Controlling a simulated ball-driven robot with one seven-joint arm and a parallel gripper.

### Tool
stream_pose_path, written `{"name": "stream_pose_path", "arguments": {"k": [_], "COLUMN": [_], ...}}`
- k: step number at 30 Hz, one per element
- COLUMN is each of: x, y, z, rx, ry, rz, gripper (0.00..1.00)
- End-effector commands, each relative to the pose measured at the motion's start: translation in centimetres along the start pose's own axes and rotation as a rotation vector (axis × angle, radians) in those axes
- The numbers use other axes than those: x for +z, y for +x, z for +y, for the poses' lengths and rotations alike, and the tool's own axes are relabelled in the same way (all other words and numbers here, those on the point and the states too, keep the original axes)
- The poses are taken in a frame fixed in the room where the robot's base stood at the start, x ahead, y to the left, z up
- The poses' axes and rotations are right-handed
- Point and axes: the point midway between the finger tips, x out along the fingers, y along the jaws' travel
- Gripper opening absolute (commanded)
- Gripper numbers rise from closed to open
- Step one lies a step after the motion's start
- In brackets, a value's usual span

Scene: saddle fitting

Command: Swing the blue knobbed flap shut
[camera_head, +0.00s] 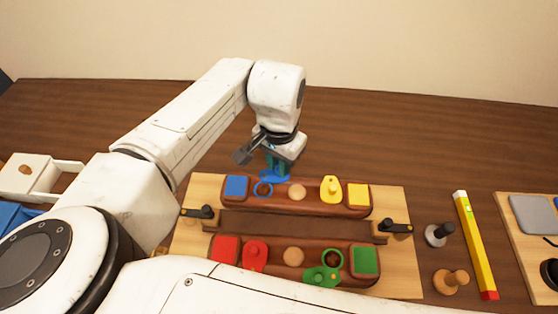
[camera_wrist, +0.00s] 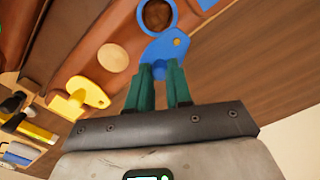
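The blue flap (camera_head: 275,176) lies at the far edge of the back leather strip, swung aside from the blue ring (camera_head: 263,189), whose opening is uncovered. In the wrist view the flap (camera_wrist: 165,48) extends away from the ring (camera_wrist: 157,14), with its pivot end near it. My gripper (camera_head: 274,168) is down at the flap from behind. In the wrist view its two teal fingers (camera_wrist: 159,76) are close together with blue between them, seemingly shut on the flap's knob, which the fingers mostly hide.
The back strip (camera_head: 312,207) also bears a blue square, wooden disc, yellow flap (camera_head: 331,189) and yellow square. The front strip (camera_head: 275,246) has red and green parts. Black clamps (camera_head: 396,227) stand at both sides. Table behind is clear.

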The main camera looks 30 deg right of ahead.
Motion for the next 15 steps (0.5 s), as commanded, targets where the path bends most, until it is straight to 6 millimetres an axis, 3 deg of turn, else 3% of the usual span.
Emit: {"name": "stream_pose_path", "arguments": {"k": [5,15], "x": [0.00,0.05], "y": [0.01,-0.02], "z": [-0.01,0.06], "rx": [0.000,0.001], "ry": [0.000,0.017], "rz": [0.000,0.001], "gripper": [0.00,0.00]}}
